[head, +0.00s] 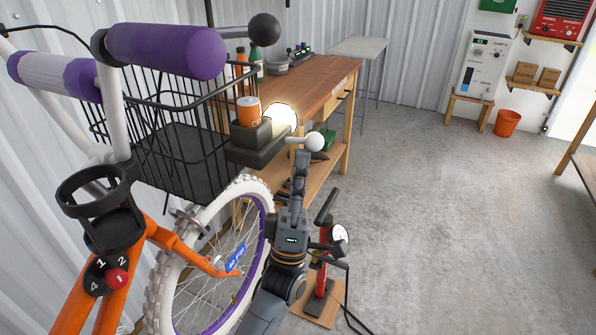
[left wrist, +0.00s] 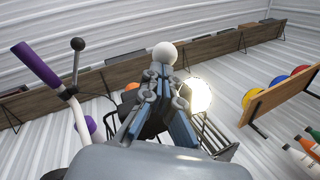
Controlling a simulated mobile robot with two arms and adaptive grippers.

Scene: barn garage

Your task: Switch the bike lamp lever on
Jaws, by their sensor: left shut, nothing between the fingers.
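The bike lamp (head: 284,119) glows bright white at the front of the black basket; it also glows in the left wrist view (left wrist: 198,95). Its lever ends in a white ball knob (head: 314,141), which sticks out to the right of the lamp's dark housing (head: 256,145). My left gripper (head: 302,158) points upward just below and left of the knob. In the left wrist view the gripper's fingers (left wrist: 163,73) are together and empty, with the white knob (left wrist: 165,53) right at their tips. I cannot tell whether they touch it. My right gripper is not in view.
The bike has purple grips (head: 167,50), a black-ball lever (head: 265,29), a wire basket (head: 180,150) and a white front tyre (head: 170,290). A wooden workbench (head: 318,78) stands behind. A red pump (head: 320,280) stands near my arm.

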